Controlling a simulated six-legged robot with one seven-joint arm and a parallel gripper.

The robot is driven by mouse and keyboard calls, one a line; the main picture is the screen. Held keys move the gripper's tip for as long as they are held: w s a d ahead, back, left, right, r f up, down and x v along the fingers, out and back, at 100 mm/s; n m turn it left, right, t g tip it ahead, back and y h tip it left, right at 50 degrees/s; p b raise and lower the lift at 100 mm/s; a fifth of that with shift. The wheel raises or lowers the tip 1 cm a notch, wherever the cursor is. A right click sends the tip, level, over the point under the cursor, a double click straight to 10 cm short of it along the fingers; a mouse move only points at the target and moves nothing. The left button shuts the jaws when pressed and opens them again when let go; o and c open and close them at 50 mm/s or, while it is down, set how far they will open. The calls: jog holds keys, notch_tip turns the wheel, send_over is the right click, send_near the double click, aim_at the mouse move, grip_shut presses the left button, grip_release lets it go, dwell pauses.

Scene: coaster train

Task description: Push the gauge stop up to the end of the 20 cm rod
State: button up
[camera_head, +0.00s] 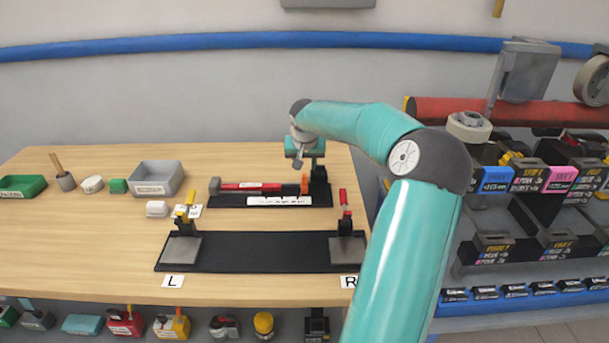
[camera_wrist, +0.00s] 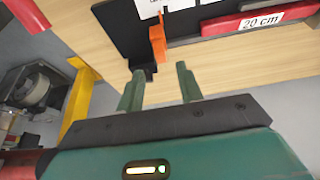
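The gauge is a black base (camera_head: 225,202) on the wooden table, with a red rod (camera_head: 245,186) lying along it. The rod also shows in the wrist view, labelled "20 cm" (camera_wrist: 228,27). The orange gauge stop (camera_head: 304,184) stands near the gauge's right end; it is upright in the wrist view (camera_wrist: 157,46), with a short gap between it and the rod's near end. A grey block (camera_head: 214,186) is at the rod's left end. My gripper (camera_wrist: 158,83) is open and empty, its two fingers apart just short of the stop. It shows small behind the gauge in the head view (camera_head: 304,158).
A black board (camera_head: 260,252) with grey pads, a yellow-handled clamp (camera_head: 185,215) and a red-handled clamp (camera_head: 345,210) lies in front of the gauge. A grey bin (camera_head: 156,178) and small items stand left. Shelves of labelled boxes (camera_head: 540,180) are right.

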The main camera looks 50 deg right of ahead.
aim_at(304, 175)
jog(key=x, duration=0.6)
jog(key=shift+w+f, duration=0.15)
jog(key=shift+f, duration=0.05)
grip_shut()
